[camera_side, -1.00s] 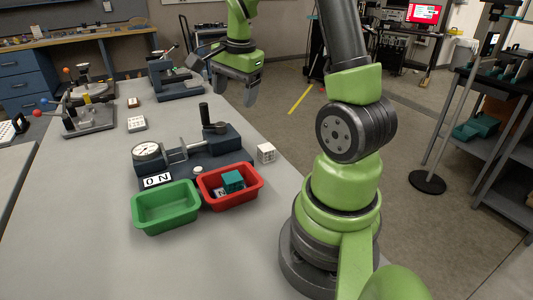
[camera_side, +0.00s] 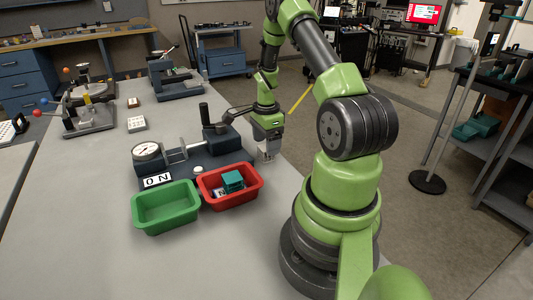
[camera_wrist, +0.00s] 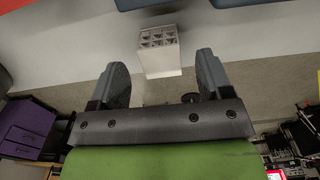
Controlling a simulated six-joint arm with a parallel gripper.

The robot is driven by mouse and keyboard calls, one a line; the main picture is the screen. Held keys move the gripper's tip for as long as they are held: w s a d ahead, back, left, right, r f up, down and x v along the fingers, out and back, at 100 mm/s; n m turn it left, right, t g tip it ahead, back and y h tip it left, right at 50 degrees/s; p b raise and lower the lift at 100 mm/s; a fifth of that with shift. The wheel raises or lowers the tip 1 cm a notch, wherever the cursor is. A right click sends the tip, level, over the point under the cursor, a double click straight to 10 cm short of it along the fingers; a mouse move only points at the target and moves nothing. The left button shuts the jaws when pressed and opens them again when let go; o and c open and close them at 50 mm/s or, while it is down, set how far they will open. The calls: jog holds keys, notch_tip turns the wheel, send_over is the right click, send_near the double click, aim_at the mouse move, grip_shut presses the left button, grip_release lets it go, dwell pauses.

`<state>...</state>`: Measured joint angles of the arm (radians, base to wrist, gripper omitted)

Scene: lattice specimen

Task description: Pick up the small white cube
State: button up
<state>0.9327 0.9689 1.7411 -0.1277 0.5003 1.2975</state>
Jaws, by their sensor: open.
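The small white cube (camera_wrist: 159,52) has a lattice of openings on one face and stands on the grey table in the wrist view. It lies just past my fingertips, roughly centred between them, with no finger visibly touching it. In the side view my gripper (camera_side: 267,153) points down over the cube's place near the table's right edge. The fingers mostly hide the cube there. In the wrist view my gripper (camera_wrist: 161,66) is open with an empty gap between its two dark fingers.
A flat white block (camera_side: 137,124) lies farther back.

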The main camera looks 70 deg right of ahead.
jog(key=shift+d+f, duration=0.1)
jog(key=shift+f, duration=1.25)
jog(key=c, duration=1)
jog(key=shift+r, duration=0.15)
